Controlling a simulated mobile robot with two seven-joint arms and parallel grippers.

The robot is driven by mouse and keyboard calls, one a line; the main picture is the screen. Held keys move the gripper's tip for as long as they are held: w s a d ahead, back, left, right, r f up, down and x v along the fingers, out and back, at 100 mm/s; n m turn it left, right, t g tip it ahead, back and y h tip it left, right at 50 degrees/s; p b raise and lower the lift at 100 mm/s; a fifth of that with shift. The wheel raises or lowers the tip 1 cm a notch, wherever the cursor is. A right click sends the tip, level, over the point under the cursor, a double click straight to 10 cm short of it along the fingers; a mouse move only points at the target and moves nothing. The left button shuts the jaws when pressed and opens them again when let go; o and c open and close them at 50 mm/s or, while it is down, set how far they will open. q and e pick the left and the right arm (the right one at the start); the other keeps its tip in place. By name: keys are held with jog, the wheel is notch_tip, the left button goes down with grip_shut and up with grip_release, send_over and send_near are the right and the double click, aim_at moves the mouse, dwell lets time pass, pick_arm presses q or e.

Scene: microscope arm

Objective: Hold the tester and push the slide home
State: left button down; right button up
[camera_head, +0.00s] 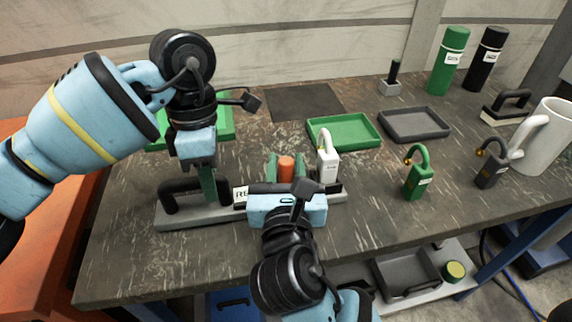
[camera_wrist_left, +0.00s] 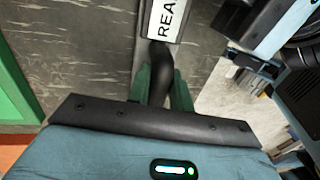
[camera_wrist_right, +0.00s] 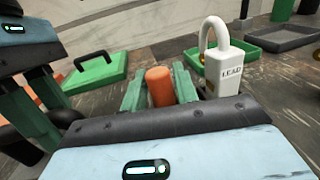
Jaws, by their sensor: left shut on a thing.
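The tester is a long grey base (camera_head: 185,219) with a black arched handle (camera_head: 176,185) and a white label (camera_wrist_left: 166,18) reading "REA…". My left gripper (camera_head: 211,190) points down at the handle's right end. In the left wrist view, its green fingers are shut on the black handle (camera_wrist_left: 160,70). An orange cylindrical knob (camera_head: 287,168) stands upright toward the tester's right end; I take it as the slide's knob. My right gripper (camera_wrist_right: 160,85) has its green fingers spread on either side of this knob. Its body hides much of the tester's right part in the head view.
A white padlock (camera_head: 327,168) marked "LEAD" stands right beside the right gripper. A green padlock (camera_head: 417,182) and a grey padlock (camera_head: 488,172) stand further right.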

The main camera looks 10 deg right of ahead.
grip_shut()
jog(key=shift+d, duration=1.4)
jog(key=shift+o, duration=1.7)
grip_release()
jog(key=shift+a, duration=0.15)
